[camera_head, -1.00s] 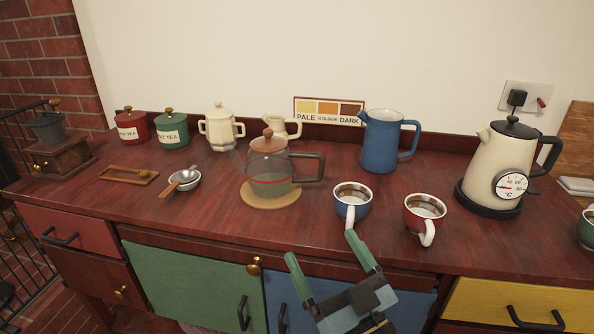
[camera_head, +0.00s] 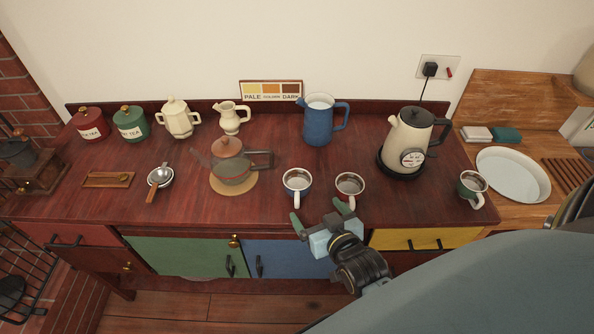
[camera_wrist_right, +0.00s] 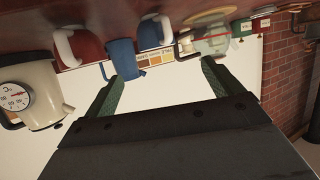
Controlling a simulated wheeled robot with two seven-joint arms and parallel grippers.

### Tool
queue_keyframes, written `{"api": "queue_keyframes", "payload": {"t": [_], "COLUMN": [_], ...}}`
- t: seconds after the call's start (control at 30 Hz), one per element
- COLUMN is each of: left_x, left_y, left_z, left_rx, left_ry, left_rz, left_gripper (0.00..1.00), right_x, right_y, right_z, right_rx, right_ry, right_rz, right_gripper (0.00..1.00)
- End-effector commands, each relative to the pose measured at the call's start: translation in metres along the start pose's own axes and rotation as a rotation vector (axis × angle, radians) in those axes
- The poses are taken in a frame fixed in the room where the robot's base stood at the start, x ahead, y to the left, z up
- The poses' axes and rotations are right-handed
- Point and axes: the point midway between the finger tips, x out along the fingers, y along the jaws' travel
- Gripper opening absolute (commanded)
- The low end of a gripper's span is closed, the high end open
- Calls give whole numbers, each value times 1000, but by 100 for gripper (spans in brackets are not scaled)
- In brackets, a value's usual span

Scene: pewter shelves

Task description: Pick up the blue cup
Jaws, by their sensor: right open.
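The blue cup (camera_head: 297,184) stands upright near the front edge of the counter, left of a red cup (camera_head: 350,185). Its white handle points toward the front. In the right wrist view, which is upside down, the blue cup (camera_wrist_right: 149,36) shows near the top, beyond the fingers. My right gripper (camera_head: 318,213) is open and empty, in front of the counter edge, just short of the two cups. Its green fingers also show in the wrist view (camera_wrist_right: 160,85). My left gripper is out of view.
A glass teapot (camera_head: 232,168) on a round mat stands left of the blue cup. A blue pitcher (camera_head: 318,124) stands behind it. A kettle (camera_head: 405,140) and green cup (camera_head: 470,187) are to the right. Drawers and cabinet doors (camera_head: 290,259) lie below the counter edge.

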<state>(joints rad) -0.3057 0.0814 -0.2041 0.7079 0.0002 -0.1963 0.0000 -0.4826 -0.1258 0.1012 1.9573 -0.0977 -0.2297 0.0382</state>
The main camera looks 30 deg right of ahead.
Motion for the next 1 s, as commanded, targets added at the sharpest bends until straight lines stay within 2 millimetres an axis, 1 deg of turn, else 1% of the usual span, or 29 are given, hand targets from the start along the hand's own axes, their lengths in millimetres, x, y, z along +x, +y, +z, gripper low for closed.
{"api": "queue_keyframes", "payload": {"t": [0.03,0.13,0.23,0.33,0.5,0.6,0.7,0.87,1.0], "left_x": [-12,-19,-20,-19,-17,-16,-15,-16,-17], "left_y": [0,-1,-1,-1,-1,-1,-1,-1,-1], "left_z": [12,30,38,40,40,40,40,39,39], "left_rx": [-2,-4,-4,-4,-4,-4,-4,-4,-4], "left_ry": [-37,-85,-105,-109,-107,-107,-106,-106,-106], "left_rz": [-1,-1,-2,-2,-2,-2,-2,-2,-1], "left_gripper": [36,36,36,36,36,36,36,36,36], "right_x": [-5,-7,-3,12,45,60,70,78,96], "right_y": [2,6,7,7,8,8,8,8,8], "right_z": [-5,-3,0,1,2,4,4,4,3], "right_rx": [3,5,6,5,5,5,5,5,5], "right_ry": [-21,-46,-57,-57,-55,-56,-55,-56,-55], "right_rz": [8,18,21,21,21,21,22,21,21], "right_gripper": [92,92,92,92,92,92,92,92,92]}}
